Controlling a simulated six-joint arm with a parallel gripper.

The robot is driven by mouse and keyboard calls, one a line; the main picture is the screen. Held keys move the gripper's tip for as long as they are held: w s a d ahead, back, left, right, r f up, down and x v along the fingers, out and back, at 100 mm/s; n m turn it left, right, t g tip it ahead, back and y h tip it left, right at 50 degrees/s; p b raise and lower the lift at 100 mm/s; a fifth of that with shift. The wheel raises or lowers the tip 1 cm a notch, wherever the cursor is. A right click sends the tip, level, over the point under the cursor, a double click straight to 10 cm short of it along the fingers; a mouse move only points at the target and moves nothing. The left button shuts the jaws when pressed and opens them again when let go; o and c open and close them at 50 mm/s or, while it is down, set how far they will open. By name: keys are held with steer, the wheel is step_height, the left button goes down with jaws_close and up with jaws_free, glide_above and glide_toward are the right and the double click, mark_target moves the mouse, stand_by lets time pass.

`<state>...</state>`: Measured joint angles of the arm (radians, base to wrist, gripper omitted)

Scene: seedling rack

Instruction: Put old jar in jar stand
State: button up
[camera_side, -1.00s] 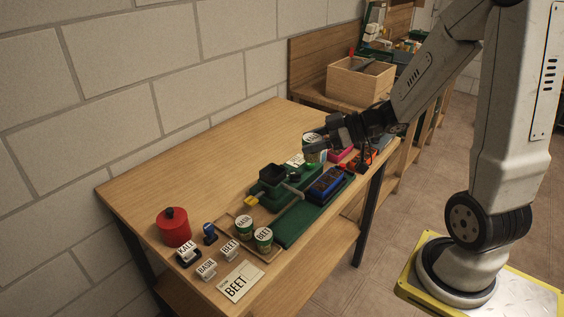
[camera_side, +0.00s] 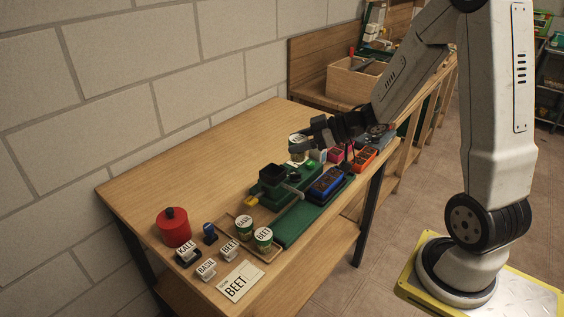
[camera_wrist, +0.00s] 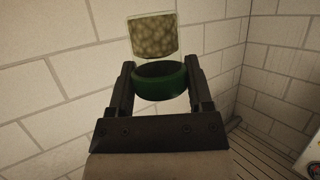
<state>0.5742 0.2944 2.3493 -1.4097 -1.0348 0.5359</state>
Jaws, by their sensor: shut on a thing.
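My gripper (camera_side: 314,139) is shut on a jar (camera_side: 299,147) with a pale round top, over the far part of the wooden table. In the wrist view my gripper (camera_wrist: 160,65) has its two fingers either side of a dark green band of the jar (camera_wrist: 160,86). A clear part filled with brownish, grainy matter (camera_wrist: 153,37) shows beyond the band. I cannot tell from the side view whether the jar touches anything below it. I cannot make out for certain which thing is the jar stand.
A green seeder-like device (camera_side: 270,194) and a blue tray (camera_side: 327,184) stand in front. Jars labelled BASIL (camera_side: 244,224) and BEET (camera_side: 263,237) sit on a small tray. A red canister (camera_side: 173,227) stands at left. The table's back left is clear.

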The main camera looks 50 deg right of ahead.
steer(key=shift+w+d+f, duration=0.2)
steer(key=shift+w+f, duration=0.9)
steer(key=shift+w, duration=0.25)
steer(key=shift+w+d+f, duration=0.25)
steer(key=shift+w+f, duration=0.8)
steer(key=shift+w, duration=0.35)
steer(key=shift+w+d+f, duration=0.2)
steer(key=shift+w+f, duration=0.9)
steer(key=shift+w, duration=0.25)
steer(key=shift+f, duration=0.1)
steer(key=shift+w+f, duration=0.4)
steer(key=shift+f, duration=0.05)
steer(key=shift+w+d+f, duration=0.1)
steer(key=shift+f, duration=1.35)
steer(key=shift+f, duration=0.2)
steer(key=o, duration=1.3)
